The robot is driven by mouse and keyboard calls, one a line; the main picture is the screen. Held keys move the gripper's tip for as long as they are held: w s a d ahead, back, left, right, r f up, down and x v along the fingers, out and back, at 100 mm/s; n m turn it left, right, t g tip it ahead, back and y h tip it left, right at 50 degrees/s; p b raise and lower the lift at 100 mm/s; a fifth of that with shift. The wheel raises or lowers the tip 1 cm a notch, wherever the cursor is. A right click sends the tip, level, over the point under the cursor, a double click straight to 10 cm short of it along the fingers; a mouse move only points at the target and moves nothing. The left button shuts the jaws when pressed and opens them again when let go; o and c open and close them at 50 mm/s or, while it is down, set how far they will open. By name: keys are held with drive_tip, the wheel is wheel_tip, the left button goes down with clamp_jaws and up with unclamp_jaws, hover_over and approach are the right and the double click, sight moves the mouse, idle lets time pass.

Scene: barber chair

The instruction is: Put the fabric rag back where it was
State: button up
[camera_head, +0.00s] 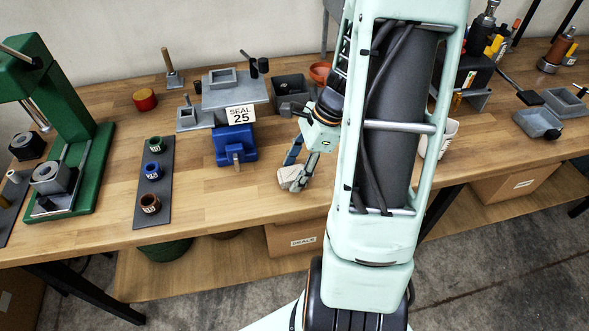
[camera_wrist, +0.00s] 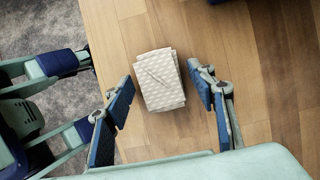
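The fabric rag (camera_head: 290,180) is a folded, pale beige, patterned cloth on the wooden bench near its front edge. In the wrist view the rag (camera_wrist: 158,82) lies between the two blue finger pads, with gaps on both sides. My gripper (camera_head: 300,162) points down over the rag. The wrist view shows my gripper (camera_wrist: 160,90) open and holding nothing. The rag's height relative to the fingertips is hard to tell.
A blue vise (camera_head: 235,144) with a "SEAL 25" sign (camera_head: 240,115) stands left of the rag. Bare bench surrounds the rag; my arm hides part of the right side.

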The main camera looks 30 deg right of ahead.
drive_tip(key=shift+r, duration=0.3)
drive_tip(key=v, duration=1.1)
drive_tip(key=shift+r+p, duration=0.4)
drive_tip(key=shift+p, duration=0.05)
drive_tip(key=shift+s+d, duration=0.1)
drive_tip(key=shift+d, duration=0.05)
